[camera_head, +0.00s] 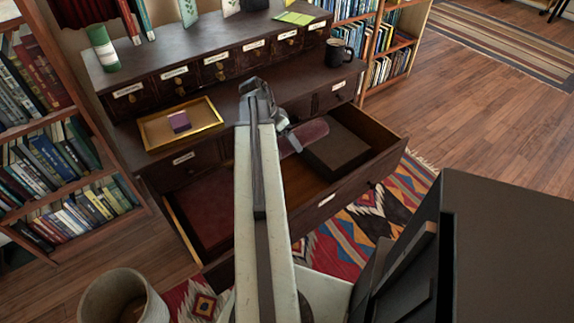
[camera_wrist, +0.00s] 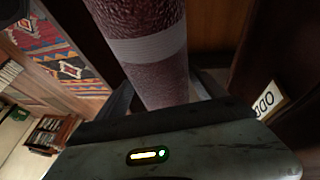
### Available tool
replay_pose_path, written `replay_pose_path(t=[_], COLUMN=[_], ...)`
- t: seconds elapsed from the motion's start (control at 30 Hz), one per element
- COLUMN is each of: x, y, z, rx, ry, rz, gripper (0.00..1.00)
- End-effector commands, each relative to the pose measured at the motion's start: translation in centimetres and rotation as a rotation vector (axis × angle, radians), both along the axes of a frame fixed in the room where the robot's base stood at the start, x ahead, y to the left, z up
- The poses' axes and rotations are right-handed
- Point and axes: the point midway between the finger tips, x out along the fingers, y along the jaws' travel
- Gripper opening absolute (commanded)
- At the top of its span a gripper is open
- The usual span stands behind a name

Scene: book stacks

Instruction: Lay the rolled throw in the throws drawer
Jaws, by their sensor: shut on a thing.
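The rolled throw is a maroon, textured roll (camera_wrist: 141,18) with a pale band around it. My gripper (camera_wrist: 168,92) is shut on it. In the head view the throw (camera_head: 308,133) shows just right of my arm, over the open drawer; whether it touches anything below is unclear. The wide throws drawer (camera_head: 345,188) is pulled out, with a label on its front. A dark reddish-brown flat thing (camera_head: 208,207) lies in its left part and a dark box (camera_head: 336,150) in its right part. My arm hides much of the middle between them.
A wooden tray (camera_head: 154,134) with a small purple block (camera_head: 179,121) sits on the desk top. A dark mug (camera_head: 338,52) stands at the right. A bin (camera_head: 122,297) is at the lower left. Bookshelves flank the desk, and a patterned rug (camera_head: 345,236) lies in front.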

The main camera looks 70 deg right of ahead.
Motion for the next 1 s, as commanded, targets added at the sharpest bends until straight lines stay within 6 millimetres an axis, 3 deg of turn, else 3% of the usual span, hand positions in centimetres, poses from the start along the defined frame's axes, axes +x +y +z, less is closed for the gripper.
replay_pose_path(t=[0.03,0.1,0.6,1.0], x=[0.0,0.1,0.3,0.3], y=[0.0,0.1,0.3,0.3], z=[-1.7,-2.0,-1.9,-6.1], rx=[0.0,0.0,0.0,0.0], ry=[0.001,0.001,0.002,0.002], rz=[0.001,0.002,0.005,0.005], gripper=[0.23,0.23,0.23,0.23])
